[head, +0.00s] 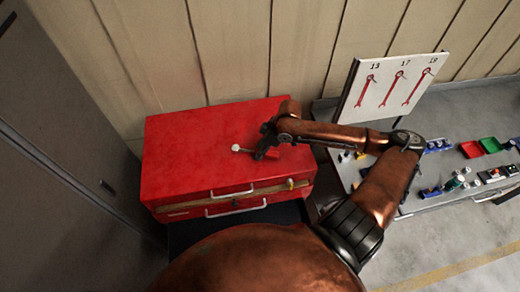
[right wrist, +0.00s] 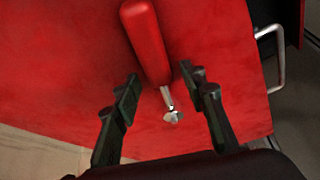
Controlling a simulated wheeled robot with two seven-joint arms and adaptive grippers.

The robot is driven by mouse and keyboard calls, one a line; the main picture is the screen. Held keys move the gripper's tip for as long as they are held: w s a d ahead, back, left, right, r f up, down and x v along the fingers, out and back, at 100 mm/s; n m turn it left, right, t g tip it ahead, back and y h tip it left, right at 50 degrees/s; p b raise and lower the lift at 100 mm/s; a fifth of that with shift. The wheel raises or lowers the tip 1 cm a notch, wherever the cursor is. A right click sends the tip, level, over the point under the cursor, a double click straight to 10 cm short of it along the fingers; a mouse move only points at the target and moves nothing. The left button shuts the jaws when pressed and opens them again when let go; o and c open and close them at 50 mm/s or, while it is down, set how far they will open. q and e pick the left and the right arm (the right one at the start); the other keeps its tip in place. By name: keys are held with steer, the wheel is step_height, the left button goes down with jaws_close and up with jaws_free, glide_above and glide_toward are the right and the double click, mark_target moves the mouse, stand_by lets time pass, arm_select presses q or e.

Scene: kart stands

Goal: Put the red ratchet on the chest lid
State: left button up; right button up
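The red ratchet (right wrist: 147,42) lies on the red chest lid (head: 190,145). In the head view, its pale round head (head: 235,148) points left, and part of its red handle shows beside my gripper. My right gripper (head: 264,150) is over the lid at the ratchet. In the right wrist view, the two dark fingers of my right gripper (right wrist: 160,75) are spread, with the ratchet between them and a gap on both sides. The ratchet's metal head shows nearer the wrist. My left gripper is not in view.
The chest has silver front handles (head: 232,192) and stands against a panelled wall (head: 230,50). At the right, a bench (head: 440,200) holds several small parts and bins, with a white wrench board (head: 390,95) behind. The rest of the lid looks clear.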

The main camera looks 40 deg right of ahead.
steer(key=shift+r, duration=0.1)
steer(key=p+v, duration=0.1)
steer(key=v, duration=1.1)
